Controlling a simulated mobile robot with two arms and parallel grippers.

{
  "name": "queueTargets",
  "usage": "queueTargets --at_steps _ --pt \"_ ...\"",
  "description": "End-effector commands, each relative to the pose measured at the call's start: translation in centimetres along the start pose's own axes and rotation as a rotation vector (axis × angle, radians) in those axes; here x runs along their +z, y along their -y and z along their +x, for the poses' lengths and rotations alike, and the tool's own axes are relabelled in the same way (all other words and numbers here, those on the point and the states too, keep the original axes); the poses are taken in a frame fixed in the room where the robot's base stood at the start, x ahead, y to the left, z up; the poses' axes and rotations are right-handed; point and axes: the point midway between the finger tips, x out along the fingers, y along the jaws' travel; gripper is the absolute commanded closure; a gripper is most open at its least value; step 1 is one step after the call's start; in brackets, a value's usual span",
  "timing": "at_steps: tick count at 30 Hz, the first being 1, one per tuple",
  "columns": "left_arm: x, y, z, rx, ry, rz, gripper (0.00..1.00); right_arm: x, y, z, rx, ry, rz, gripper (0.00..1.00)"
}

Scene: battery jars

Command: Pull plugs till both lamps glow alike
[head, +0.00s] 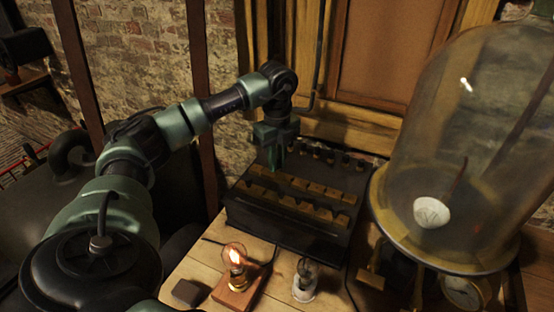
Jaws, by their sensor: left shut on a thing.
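A dark box (285,228) on the wooden table carries rows of brass blocks (302,207). Several dark plugs (330,157) stand along its back edge. My left gripper (275,160) points down over the back left of the box and is shut on a plug; the plug itself is mostly hidden by the fingers. The right lamp (306,272), on a pale base, shows no clear glow. My right gripper is not in view.
A large glass bell jar (465,130) on a brass-rimmed stand is close to the box's right. A gauge (462,292) sits beneath it. A small dark block (187,292) lies left of the lamps. Dark wires run across the tabletop.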

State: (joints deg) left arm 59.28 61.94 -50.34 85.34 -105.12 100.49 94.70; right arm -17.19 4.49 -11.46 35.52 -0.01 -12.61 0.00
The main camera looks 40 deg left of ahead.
Motion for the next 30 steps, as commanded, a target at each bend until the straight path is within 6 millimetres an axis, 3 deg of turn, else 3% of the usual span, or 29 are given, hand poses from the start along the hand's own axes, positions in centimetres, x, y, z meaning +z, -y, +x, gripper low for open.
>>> queueTargets --at_steps 30 --pt "0.0 0.1 1.5 -0.001 0.0 0.0 1.0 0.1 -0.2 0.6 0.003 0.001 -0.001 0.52"
